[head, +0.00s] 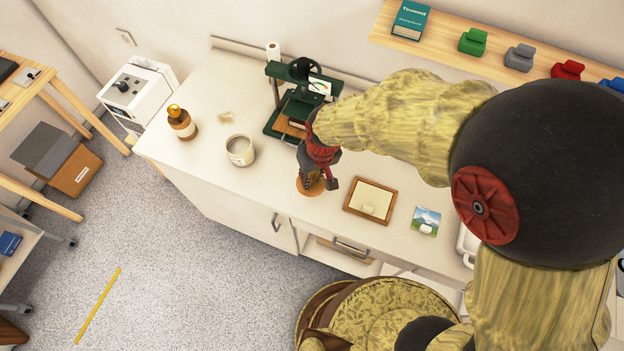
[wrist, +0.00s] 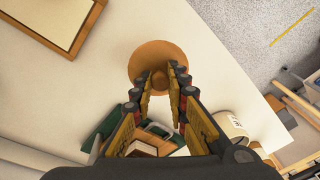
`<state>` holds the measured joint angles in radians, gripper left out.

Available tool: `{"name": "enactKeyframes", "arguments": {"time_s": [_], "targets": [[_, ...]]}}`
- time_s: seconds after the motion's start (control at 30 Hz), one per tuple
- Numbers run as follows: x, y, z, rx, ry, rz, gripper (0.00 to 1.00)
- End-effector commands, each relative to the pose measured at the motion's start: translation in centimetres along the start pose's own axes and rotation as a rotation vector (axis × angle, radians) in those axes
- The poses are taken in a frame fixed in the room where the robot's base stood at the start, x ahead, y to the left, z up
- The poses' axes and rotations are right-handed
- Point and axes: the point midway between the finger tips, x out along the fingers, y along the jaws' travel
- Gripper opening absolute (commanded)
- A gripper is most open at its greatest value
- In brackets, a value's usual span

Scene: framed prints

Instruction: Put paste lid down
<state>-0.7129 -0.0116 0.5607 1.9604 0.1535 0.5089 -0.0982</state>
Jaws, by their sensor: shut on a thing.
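The paste lid is a round orange-brown disc (head: 311,187), low over the counter in front of the green press. It also shows in the wrist view as a brown disc (wrist: 158,50) beyond my fingertips. My gripper (wrist: 160,82) points down at the lid and is shut on its middle, where the fingers hide the grip. In the head view my gripper (head: 314,172) is just above the disc. I cannot tell whether the lid touches the counter. A pale open pot (head: 240,151) stands upright to the left; it also shows in the wrist view (wrist: 232,124).
A green press (head: 290,108) stands behind my gripper. A wood-framed panel (head: 370,200) and a small landscape picture (head: 426,221) lie to the right. A brown bottle (head: 182,123) stands far left. The counter (head: 215,185) in front of the pot is clear.

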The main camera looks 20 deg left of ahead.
Motion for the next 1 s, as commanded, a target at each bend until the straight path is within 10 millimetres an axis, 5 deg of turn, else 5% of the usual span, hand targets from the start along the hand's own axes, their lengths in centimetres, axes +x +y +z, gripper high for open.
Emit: {"name": "enactKeyframes", "arguments": {"time_s": [0.53, 0.93, 0.97, 1.0], "targets": [[5.2, 1.2, -1.0, 0.0, 0.0, 0.0, 0.0], [5.6, 1.2, -0.9, 0.0, 0.001, 0.0, 0.0], [5.5, 1.2, -0.9, 0.0, 0.001, 0.0, 0.17], [5.5, 1.2, -0.9, 0.0, 0.001, 0.0, 0.19]]}}
